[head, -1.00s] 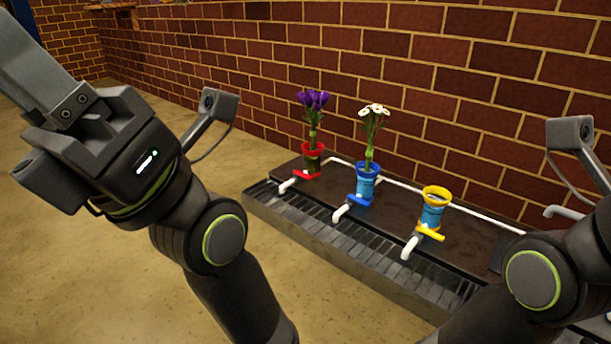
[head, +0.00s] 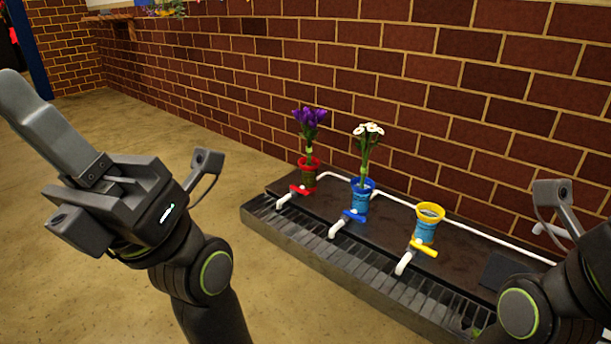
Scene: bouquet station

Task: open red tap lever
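The red tap lever (head: 299,190) is a small red handle on a white tap spout (head: 287,199) at the left end of the planter bench. It lies across the spout, in front of a red-rimmed vase (head: 308,177) holding purple flowers (head: 309,120). My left gripper (head: 38,112) is in the air at the far left, well away from the red lever and touching nothing. Its finger points up and left; the frame does not show whether it is open or shut. My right arm comes in at the lower right, and its gripper fingers are outside the picture.
A blue lever (head: 352,216) and blue vase (head: 360,200) with white flowers stand to the right. Further right are a yellow lever (head: 424,247) and an empty yellow-rimmed vase (head: 427,228). A brick wall (head: 400,70) is behind. The floor (head: 240,150) left of the bench is clear.

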